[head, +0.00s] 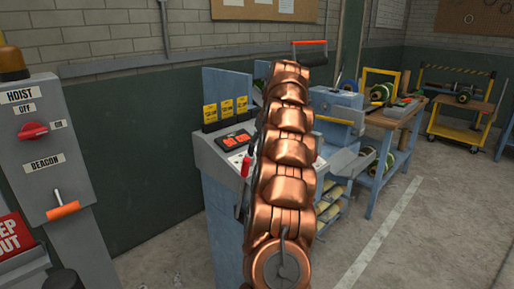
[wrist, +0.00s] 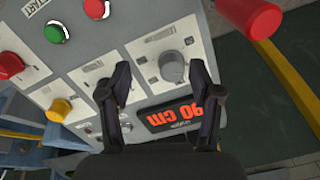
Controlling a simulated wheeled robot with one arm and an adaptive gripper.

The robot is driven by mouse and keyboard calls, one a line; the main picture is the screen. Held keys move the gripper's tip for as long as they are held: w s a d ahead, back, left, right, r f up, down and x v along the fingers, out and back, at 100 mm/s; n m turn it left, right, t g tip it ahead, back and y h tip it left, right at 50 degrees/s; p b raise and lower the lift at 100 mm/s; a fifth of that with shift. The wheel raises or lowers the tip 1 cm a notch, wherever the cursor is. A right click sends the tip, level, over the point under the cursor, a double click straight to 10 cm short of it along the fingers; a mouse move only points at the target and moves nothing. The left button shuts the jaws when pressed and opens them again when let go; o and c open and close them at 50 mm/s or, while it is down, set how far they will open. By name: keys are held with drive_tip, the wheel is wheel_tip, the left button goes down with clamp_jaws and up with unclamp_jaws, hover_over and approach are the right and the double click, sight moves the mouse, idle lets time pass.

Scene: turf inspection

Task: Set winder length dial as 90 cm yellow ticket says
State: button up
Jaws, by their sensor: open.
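In the wrist view, a grey round dial (wrist: 172,67) sits on a white plate of the winder's panel. My gripper (wrist: 160,70) is open, its two black fingers on either side of the dial, with a gap showing to each; depth is hard to judge. A dark display (wrist: 178,116) beside the dial shows orange "90 cm", upside down in this view. In the head view, several yellow tickets (head: 226,108) stand on the winder console (head: 212,160); their writing is too small to read. My copper arm hides the console's right part and my gripper there.
Around the dial are a green button (wrist: 56,33), a red button (wrist: 10,65), a yellow button (wrist: 60,110) and a red handle end (wrist: 250,18). A hoist panel (head: 80,150) stands at left. A workbench (head: 395,118) stands at right, with open floor in front.

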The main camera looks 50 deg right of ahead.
drive_tip(key=s, duration=0.8)
drive_tip(key=shift+s+d, duration=0.15)
drive_tip(key=shift+d, duration=0.1)
idle(0.5)
